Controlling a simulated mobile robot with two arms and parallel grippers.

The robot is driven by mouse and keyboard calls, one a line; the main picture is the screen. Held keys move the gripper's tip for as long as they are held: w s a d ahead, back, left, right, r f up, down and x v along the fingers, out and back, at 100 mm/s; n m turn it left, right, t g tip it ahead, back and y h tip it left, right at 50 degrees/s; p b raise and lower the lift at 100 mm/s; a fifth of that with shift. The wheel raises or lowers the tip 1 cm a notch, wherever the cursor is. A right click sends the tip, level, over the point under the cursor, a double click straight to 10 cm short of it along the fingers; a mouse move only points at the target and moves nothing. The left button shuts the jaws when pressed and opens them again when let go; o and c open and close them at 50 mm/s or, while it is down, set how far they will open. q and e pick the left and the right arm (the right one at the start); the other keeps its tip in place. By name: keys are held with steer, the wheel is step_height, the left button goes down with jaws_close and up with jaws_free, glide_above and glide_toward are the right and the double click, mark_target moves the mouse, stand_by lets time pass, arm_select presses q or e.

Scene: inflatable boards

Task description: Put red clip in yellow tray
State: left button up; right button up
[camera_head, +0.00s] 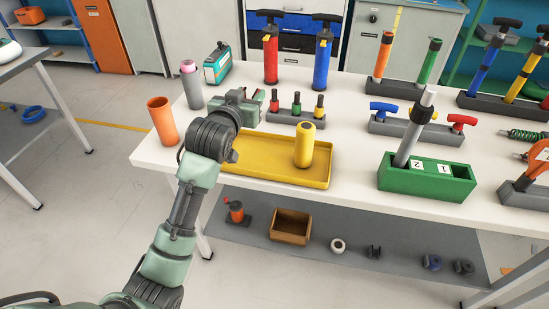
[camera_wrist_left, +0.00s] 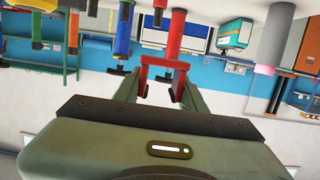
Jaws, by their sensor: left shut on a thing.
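The yellow tray (camera_head: 250,172) lies on the white workbench, with an upright yellow cylinder (camera_head: 304,146) standing at its right part. My left gripper (camera_head: 256,103) is above the back left of the tray, pointing away from me. In the left wrist view it is shut on the red clip (camera_wrist_left: 165,62), a small bracket between the fingertips. The head view does not clearly show the clip, as my gripper hides it. My right gripper is not in view.
A rack of small pegs (camera_head: 289,116) stands just behind the tray. Red (camera_head: 270,62) and blue (camera_head: 322,66) pumps stand farther back. An orange cup (camera_head: 162,121) stands left of the tray. A green box (camera_head: 428,183) stands to the right. The tray's left half looks bare.

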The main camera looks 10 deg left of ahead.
arm_select(q)
steer(key=shift+w+a+r, duration=0.15)
steer(key=shift+w+r, duration=0.4)
steer(key=shift+r, duration=0.1)
steer(key=shift+w+a+r, duration=0.15)
steer(key=shift+w+r, duration=0.4)
steer(key=shift+r, duration=0.05)
glide_above(253, 148)
step_height(253, 148, down, 15)
steer(key=shift+f, duration=0.1)
step_height(253, 148, down, 4)
steer(key=shift+b, duration=0.35)
steer(key=shift+f, duration=0.15)
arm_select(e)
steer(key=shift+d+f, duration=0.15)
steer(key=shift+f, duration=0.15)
arm_select(q)
steer(key=shift+f, duration=0.15)
steer(key=o, duration=1.3)
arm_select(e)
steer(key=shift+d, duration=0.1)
